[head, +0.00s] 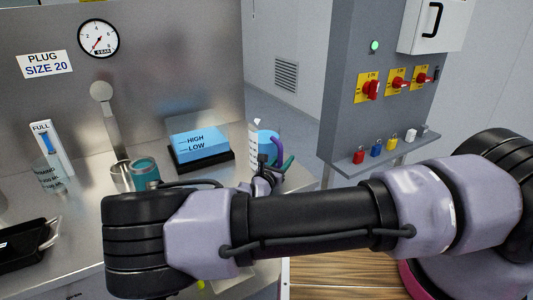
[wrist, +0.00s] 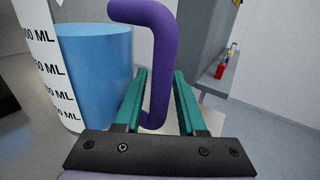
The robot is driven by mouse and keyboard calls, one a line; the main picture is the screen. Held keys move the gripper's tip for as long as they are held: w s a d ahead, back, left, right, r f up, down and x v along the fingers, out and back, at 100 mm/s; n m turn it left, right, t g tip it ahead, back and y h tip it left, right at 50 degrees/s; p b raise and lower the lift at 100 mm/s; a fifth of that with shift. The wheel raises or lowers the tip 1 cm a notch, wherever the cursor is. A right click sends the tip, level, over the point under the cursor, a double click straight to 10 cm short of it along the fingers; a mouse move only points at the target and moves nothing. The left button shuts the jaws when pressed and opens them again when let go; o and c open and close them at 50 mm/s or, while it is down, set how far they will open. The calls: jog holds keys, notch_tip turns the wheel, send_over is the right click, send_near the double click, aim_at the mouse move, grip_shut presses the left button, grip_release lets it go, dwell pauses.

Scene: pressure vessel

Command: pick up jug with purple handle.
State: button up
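The jug with the purple handle stands on the metal bench. Its blue body (head: 268,141) shows in the head view, partly behind a white scale strip. In the wrist view the blue body (wrist: 97,75) is at the left, and its purple handle (wrist: 163,60) arches down between my fingers. My gripper (head: 275,162) is at the jug's handle side; it also shows in the wrist view (wrist: 160,76). Its two teal fingers are apart, one on each side of the handle's upright part. A gap shows beside the handle, so the fingers are not closed on it.
A blue block marked HIGH and LOW (head: 200,143), a teal cup (head: 145,172) and a clear beaker (head: 51,177) are further left. A grey panel (head: 350,60) with a shelf of coloured padlocks stands at right.

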jog(key=shift+w+d, duration=0.1)
jog(key=shift+w, duration=0.1)
grip_shut()
dwell(1.3)
